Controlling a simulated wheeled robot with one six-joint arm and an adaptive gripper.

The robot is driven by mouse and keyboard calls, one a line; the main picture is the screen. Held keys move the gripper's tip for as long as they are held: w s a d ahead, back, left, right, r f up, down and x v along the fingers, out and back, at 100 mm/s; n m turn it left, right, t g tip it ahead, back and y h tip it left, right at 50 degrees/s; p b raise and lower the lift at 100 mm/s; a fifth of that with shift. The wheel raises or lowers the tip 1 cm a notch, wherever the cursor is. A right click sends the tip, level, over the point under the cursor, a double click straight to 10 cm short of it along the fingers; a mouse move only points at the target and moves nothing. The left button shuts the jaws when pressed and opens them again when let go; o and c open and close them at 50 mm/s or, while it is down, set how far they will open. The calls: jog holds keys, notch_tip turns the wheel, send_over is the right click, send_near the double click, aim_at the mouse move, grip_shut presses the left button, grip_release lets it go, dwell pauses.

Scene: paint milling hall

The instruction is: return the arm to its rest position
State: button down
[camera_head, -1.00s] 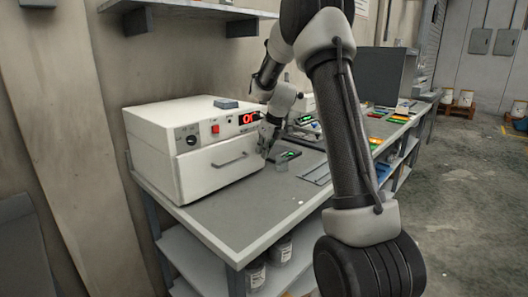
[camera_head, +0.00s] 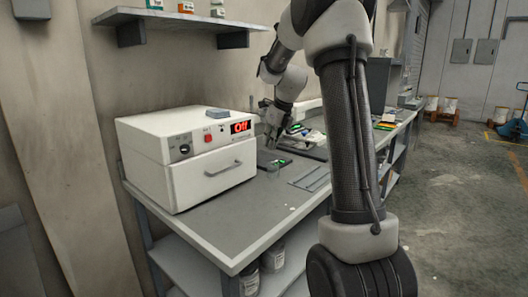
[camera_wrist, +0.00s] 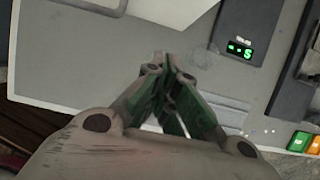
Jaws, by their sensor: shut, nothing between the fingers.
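My gripper (camera_head: 273,137) is above the workbench (camera_head: 226,232), just right of the white oven-like box (camera_head: 195,160) in the head view. Its fingers are small there and partly lost against the dark things behind. In the wrist view my gripper (camera_wrist: 168,75) points over the grey bench top, with its fingertips together and nothing between them. The white box has a closed front drawer with a handle and a red display reading "Off".
A small device with green digits (camera_wrist: 237,50) lies close to the fingers in the wrist view. A shelf (camera_head: 180,22) with small boxes hangs above. Jars stand under the bench. The bench's front part is mostly clear, and open floor (camera_head: 450,200) lies to the right.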

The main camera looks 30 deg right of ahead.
jog(key=s+a+r+n, duration=0.1)
jog(key=s+a+n, duration=0.2)
jog(key=s+n, duration=0.7)
jog(key=s+a+r+n+h, duration=0.1)
jog(key=s+a+n, duration=0.3)
jog(key=s+n, duration=0.7)
jog(key=s+a+r+n, duration=0.1)
jog(key=s+a+n, duration=0.2)
jog(key=s+n, duration=0.8)
jog(key=s, duration=0.3)
jog(key=shift+s+a+r+h, duration=0.15)
jog(key=shift+a+r+h, duration=0.1)
jog(key=shift+r+h, duration=0.05)
